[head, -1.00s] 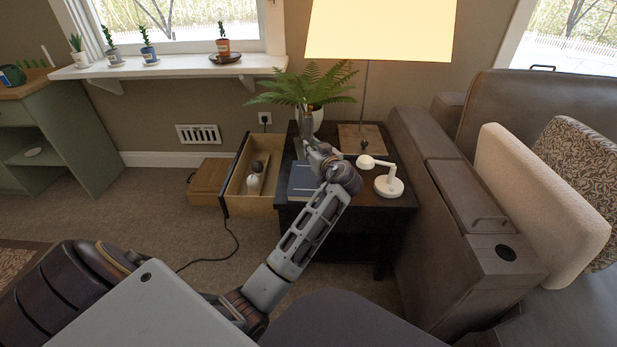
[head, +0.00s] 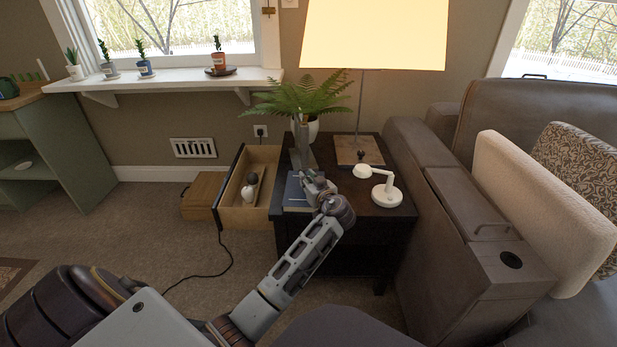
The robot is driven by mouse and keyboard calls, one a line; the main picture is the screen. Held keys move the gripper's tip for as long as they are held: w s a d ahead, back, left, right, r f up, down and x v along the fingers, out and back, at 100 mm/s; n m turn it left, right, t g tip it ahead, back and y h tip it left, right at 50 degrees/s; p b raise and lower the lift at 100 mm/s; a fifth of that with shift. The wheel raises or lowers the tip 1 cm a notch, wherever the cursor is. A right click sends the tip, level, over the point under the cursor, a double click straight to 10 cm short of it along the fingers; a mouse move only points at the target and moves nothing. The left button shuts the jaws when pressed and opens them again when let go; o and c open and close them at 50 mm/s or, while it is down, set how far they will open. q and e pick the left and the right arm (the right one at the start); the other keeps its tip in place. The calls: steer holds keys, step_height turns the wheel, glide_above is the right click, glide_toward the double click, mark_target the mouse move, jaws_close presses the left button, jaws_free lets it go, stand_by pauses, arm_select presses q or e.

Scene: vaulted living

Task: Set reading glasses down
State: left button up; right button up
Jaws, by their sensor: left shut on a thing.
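My left gripper (head: 302,150) is over the left part of the dark side table (head: 388,214), just in front of the potted fern and above a blue book (head: 293,188). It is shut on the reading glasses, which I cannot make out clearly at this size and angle. The arm covers part of the book and the table's front edge. My right gripper is not in view.
A white lamp-like device (head: 386,194) stands on the table's right side. The fern (head: 305,98) and a tall lamp (head: 359,120) are at the back. An open drawer (head: 238,216) holding small items juts out left. The sofa (head: 450,210) borders the right.

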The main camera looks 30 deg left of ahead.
arm_select(q)
steer(key=shift+f, duration=0.35)
steer(key=shift+f, duration=0.15)
steer(key=o, duration=0.9)
steer(key=shift+c, duration=0.2)
